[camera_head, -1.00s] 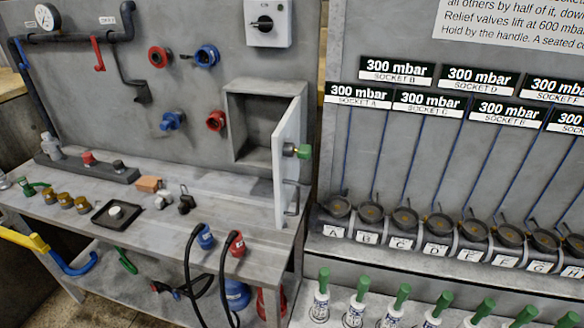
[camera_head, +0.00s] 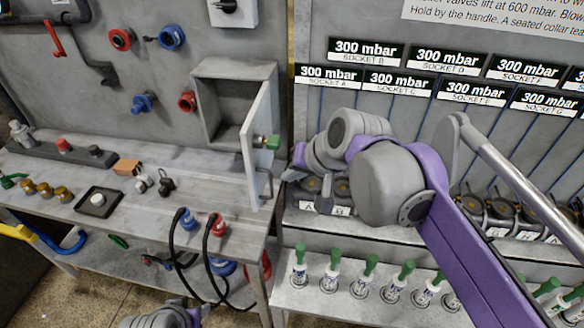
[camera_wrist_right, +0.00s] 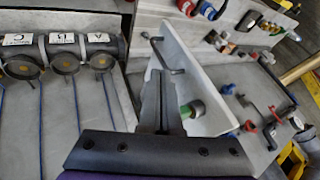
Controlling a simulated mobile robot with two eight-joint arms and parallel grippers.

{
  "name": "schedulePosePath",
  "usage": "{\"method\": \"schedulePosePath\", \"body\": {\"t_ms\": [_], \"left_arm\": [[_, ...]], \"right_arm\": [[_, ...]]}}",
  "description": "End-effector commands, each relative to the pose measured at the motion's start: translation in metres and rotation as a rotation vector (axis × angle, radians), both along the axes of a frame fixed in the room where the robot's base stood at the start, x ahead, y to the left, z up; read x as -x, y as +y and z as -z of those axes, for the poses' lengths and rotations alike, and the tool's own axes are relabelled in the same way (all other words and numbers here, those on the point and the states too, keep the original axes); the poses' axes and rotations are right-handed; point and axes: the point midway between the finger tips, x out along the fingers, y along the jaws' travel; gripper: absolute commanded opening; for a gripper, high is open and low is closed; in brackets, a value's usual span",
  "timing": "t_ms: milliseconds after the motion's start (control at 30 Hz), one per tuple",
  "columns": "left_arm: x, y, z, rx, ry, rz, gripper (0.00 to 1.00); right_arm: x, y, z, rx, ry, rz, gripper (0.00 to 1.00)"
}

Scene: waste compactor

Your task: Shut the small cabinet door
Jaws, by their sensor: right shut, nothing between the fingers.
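The small cabinet (camera_head: 203,110) is a grey open box on the wall panel. Its white door (camera_head: 256,150) stands open, swung out from the right side of the box. A green knob (camera_head: 273,142) and a grey bar handle (camera_head: 266,184) are on its right-hand face. My right gripper (camera_head: 288,175) is shut and empty, just right of that face. In the right wrist view its fingers (camera_wrist_right: 161,105) point towards the door (camera_wrist_right: 190,70), close to the handle (camera_wrist_right: 160,55) and knob (camera_wrist_right: 192,108); contact cannot be told. My left gripper is not in view.
A workbench (camera_head: 130,208) with small parts and a black tray (camera_head: 99,203) lies below the cabinet. Blue (camera_head: 184,218) and red (camera_head: 217,224) hose plugs hang at its edge. The gauge rack (camera_head: 390,232) and green-handled tools (camera_head: 332,270) stand right, under my right arm.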

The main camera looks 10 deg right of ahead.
Motion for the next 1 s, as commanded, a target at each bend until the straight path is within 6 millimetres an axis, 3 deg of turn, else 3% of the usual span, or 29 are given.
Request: {"method": "schedulePosePath", "body": {"t_ms": [267, 533, 1000], "left_arm": [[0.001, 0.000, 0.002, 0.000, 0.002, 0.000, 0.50], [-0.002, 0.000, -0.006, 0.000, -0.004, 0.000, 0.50], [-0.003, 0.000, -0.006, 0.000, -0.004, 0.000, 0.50]], "right_arm": [[-0.030, 0.022, 0.048, 0.001, -0.001, -0.002, 0.00], [-0.038, 0.054, 0.046, 0.002, -0.002, -0.003, 0.00], [-0.039, 0.059, 0.046, 0.001, -0.001, 0.000, 0.00]]}}
